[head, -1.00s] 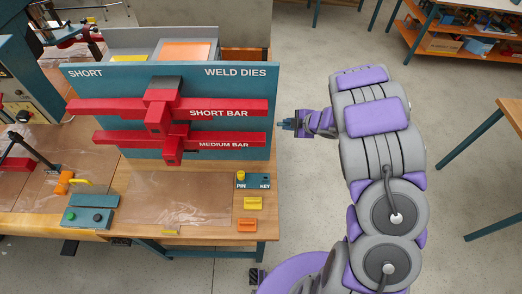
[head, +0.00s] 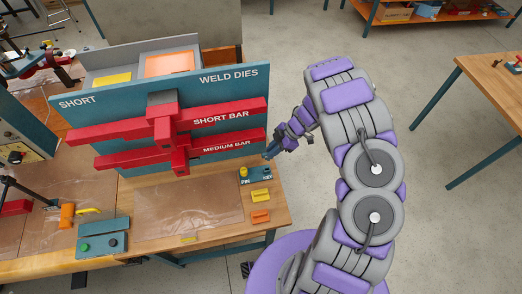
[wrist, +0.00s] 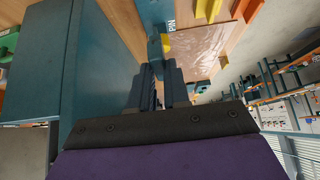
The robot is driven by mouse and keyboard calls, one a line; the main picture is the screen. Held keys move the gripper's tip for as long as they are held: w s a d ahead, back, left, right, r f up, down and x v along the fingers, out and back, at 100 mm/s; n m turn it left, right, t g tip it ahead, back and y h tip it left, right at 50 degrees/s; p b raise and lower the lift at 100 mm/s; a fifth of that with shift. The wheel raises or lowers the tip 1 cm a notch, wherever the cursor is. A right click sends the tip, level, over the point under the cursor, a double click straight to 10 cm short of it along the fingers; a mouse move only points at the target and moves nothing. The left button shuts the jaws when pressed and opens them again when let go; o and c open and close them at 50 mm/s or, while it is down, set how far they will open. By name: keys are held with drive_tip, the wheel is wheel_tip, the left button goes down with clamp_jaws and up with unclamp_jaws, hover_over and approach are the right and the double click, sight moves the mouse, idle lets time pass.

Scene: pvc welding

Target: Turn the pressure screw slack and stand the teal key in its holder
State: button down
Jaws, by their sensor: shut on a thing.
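My gripper (head: 276,147) is beside the right end of the weld dies rack, just above the holder (head: 255,178), a small teal block marked PIN and KEY. A yellow pin (head: 243,172) stands at its PIN side. The gripper is shut on the teal key (head: 268,155). In the wrist view, the dark fingers (wrist: 160,85) close on the key (wrist: 155,50), which points toward the holder (wrist: 154,12). The fingers hide part of the key. I cannot tell whether the key touches the holder. I cannot make out the pressure screw for certain.
The teal rack (head: 222,82) with a red short bar (head: 235,109) and medium bar (head: 237,141) stands close left of my gripper. Yellow (head: 261,196) and orange (head: 261,217) blocks lie in front of the holder. A button box (head: 101,243) stands front left.

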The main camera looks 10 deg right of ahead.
sight(267, 159)
drive_tip(key=a, duration=0.2)
drive_tip(key=shift+a+r, duration=0.15)
drive_tip(key=shift+a, duration=0.15)
drive_tip(key=shift+s+f, duration=0.15)
drive_tip(key=shift+f, duration=0.1)
drive_tip(key=d+f, duration=0.3)
drive_tip(key=shift+d+b, duration=0.15)
drive_tip(key=shift+b, duration=0.2)
drive_tip(key=shift+f, duration=0.45)
drive_tip(key=shift+a+f+b, duration=0.25)
drive_tip(key=shift+b, duration=0.05)
drive_tip(key=shift+a+f, duration=0.2)
drive_tip(key=shift+a, duration=0.3)
drive_tip(key=shift+a+f, duration=0.2)
drive_tip(key=shift+a, duration=0.6)
drive_tip(key=shift+d, duration=0.75)
drive_tip(key=shift+a, duration=0.6)
drive_tip(key=shift+d+b, duration=0.65)
drive_tip(key=shift+d, duration=0.45)
